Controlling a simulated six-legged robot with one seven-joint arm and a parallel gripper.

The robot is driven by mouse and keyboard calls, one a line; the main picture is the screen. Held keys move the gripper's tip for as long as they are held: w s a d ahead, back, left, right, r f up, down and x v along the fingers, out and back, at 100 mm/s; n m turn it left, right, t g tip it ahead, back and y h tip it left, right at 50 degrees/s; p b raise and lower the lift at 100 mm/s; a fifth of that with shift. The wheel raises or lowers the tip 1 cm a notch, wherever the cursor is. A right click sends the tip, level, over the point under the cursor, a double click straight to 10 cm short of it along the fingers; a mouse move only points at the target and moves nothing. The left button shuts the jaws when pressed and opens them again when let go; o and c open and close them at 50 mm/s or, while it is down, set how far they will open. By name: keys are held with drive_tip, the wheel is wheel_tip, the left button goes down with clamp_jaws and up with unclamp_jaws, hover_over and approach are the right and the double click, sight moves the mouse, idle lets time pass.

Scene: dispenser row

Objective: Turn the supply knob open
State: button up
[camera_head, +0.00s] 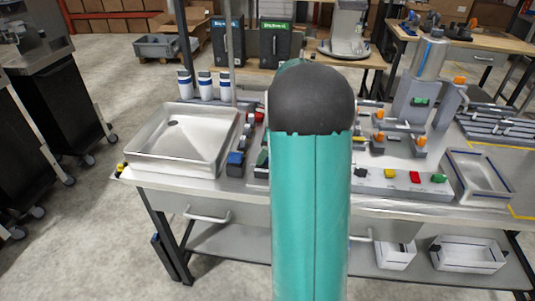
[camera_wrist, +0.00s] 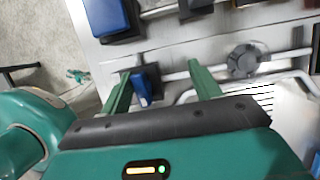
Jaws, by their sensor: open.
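My gripper (camera_wrist: 160,84) is open in the wrist view, with its two green fingers spread apart and nothing held between them. A small blue-faced block (camera_wrist: 142,90) on a dark base sits by the left finger, partly in the gap. A grey round knob-like fitting (camera_wrist: 244,61) sits on a light pipe, just right of the right finger. I cannot tell which part is the supply knob. In the head view, my arm's teal link hides the middle of the bench and my gripper does not show.
The bench (camera_head: 205,180) carries a white basin (camera_head: 190,135) at the left and a grey dispenser (camera_head: 415,95) at the right. Several coloured buttons line a panel (camera_head: 400,187). A larger blue block (camera_wrist: 105,14) stands above the fingers in the wrist view. Floor shows at the left.

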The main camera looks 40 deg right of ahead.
drive_tip(key=o, duration=0.4)
drive_tip(key=shift+w+a+f, duration=0.3)
drive_tip(key=shift+a+f, duration=0.1)
drive_tip(key=shift+f, duration=0.1)
drive_tip(key=shift+w+a+f, duration=0.25)
drive_tip(key=shift+a+f, duration=0.1)
drive_tip(key=shift+f, duration=0.1)
drive_tip(key=s+r, duration=0.2)
drive_tip(key=s, duration=0.1)
drive_tip(key=shift+a, duration=0.4)
clamp_jaws()
drive_tip(key=shift+w+d+y, duration=0.1)
drive_tip(key=shift+d+y, duration=0.1)
drive_tip(key=shift+y, duration=0.1)
drive_tip(key=shift+s+d+r, duration=0.2)
drive_tip(key=shift+s+d, duration=0.1)
drive_tip(key=shift+s, duration=0.3)
